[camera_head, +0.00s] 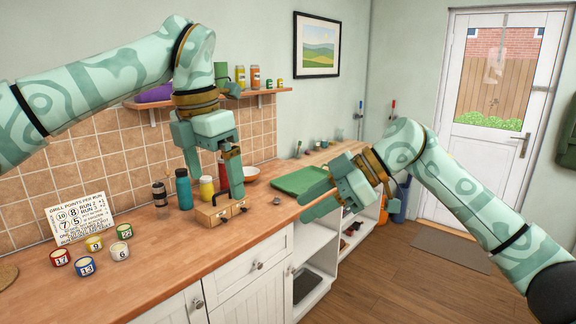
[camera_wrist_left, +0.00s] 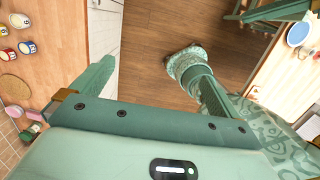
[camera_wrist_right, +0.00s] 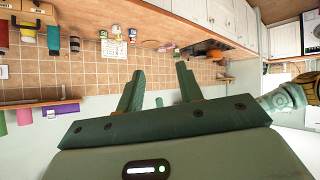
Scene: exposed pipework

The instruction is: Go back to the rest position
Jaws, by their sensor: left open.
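My left gripper (camera_head: 214,184) hangs fingers-down over the wooden counter, in front of and close above a small wooden box (camera_head: 216,214). Its two fingers are spread wide with nothing between them, as the left wrist view (camera_wrist_left: 150,85) also shows. I cannot tell whether a fingertip touches the box. My right gripper (camera_head: 325,203) is in front of the counter edge, pointing left and down, near a green board. In the right wrist view (camera_wrist_right: 158,90) its two fingers stand apart and empty.
A shelf (camera_head: 205,98) with jars is on the wall behind.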

